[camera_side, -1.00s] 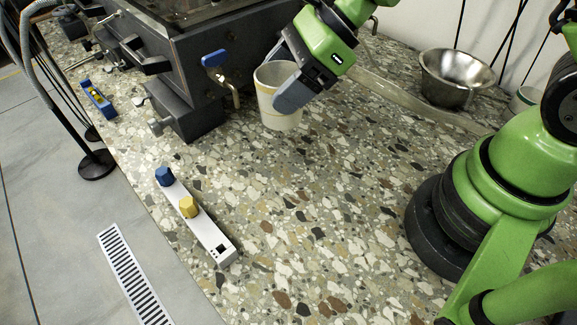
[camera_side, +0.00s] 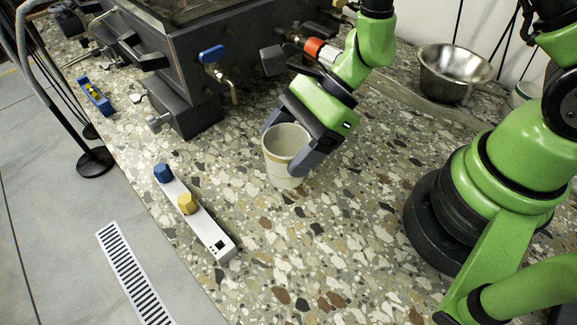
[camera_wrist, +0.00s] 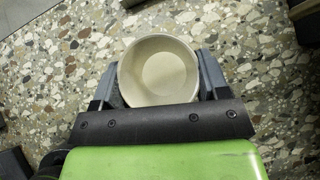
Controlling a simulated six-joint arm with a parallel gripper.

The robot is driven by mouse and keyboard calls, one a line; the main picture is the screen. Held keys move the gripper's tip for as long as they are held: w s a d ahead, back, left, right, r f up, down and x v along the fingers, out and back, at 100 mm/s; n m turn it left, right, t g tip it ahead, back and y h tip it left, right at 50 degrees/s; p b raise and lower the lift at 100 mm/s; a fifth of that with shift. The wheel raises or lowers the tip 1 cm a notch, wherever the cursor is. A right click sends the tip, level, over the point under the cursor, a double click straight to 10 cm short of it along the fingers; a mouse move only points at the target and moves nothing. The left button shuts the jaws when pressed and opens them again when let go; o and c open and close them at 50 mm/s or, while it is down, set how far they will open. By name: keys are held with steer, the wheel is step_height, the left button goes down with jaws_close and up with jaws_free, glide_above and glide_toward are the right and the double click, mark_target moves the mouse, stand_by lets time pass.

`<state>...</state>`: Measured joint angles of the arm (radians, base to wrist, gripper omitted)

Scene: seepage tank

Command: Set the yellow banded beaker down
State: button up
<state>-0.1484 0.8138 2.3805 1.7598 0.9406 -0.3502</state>
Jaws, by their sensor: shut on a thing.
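The yellow banded beaker (camera_side: 284,168) is a cream cup with a thin yellowish band near its rim, upright in the side view. My gripper (camera_side: 291,150) is shut on it, one finger on each side. In the wrist view the beaker (camera_wrist: 158,72) sits between the fingers of my gripper (camera_wrist: 158,78), and its inside looks empty. Its base is close to the speckled worktop (camera_side: 340,215); I cannot tell whether it touches.
A dark tank with a blue-handled tap (camera_side: 212,55) stands behind. A white strip with blue and yellow knobs (camera_side: 207,227) lies at left front. The worktop in front is clear.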

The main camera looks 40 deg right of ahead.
steer(key=shift+f, duration=2.5)
steer(key=o, duration=1)
steer(key=shift+f, duration=0.15)
steer(key=shift+d, duration=0.1)
